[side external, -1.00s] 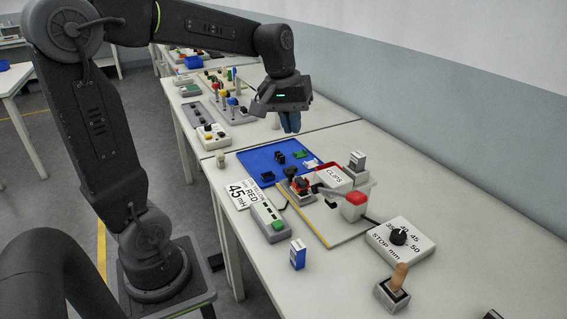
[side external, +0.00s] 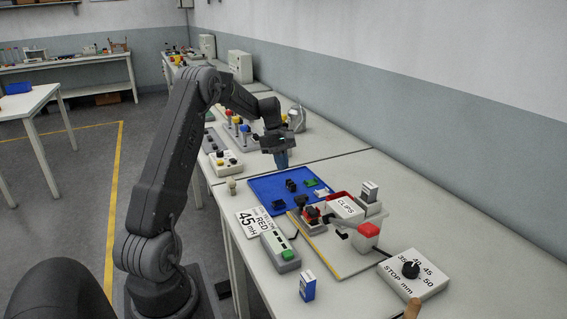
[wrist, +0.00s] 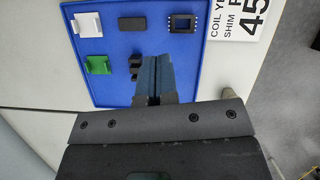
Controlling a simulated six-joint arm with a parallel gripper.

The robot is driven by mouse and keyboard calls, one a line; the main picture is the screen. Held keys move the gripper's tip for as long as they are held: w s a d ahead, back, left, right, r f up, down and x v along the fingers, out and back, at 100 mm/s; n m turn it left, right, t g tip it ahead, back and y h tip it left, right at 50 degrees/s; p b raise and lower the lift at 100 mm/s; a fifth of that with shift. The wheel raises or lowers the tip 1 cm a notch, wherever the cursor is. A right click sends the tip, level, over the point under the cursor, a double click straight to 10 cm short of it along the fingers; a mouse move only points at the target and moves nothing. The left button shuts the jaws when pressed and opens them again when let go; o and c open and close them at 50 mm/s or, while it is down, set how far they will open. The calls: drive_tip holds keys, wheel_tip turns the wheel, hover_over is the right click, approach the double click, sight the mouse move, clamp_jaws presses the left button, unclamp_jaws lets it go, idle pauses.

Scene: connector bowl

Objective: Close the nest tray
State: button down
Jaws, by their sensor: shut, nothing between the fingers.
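My gripper (side external: 282,158) is shut and empty, its blue fingers pointing down above the back edge of the blue tray (side external: 262,187). In the wrist view the closed fingers (wrist: 152,80) appear beside a small black part, over the blue tray (wrist: 115,43). A small fixture with red and black parts (side external: 311,214) stands on the yellow-edged board (side external: 335,262), apart from my gripper. I cannot tell which piece is the nest tray, nor whether it is open.
A box marked CLIPS (side external: 345,207), a red-topped white block (side external: 367,236) and a STOP mm dial box (side external: 413,272) stand to the right. A green-button box (side external: 280,252) and a blue-and-white carton (side external: 307,287) are in front. White (wrist: 88,24) and green (wrist: 97,65) parts lie in the tray.

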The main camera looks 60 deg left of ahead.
sight(310, 212)
drive_tip(key=x, duration=0.7)
drive_tip(key=shift+d, duration=0.1)
drive_tip(key=shift+w+d, duration=0.2)
drive_tip(key=shift+d, duration=1.65)
drive_tip(key=d, duration=0.9)
drive_tip(key=shift+w, duration=0.1)
drive_tip(key=shift+d, duration=0.45)
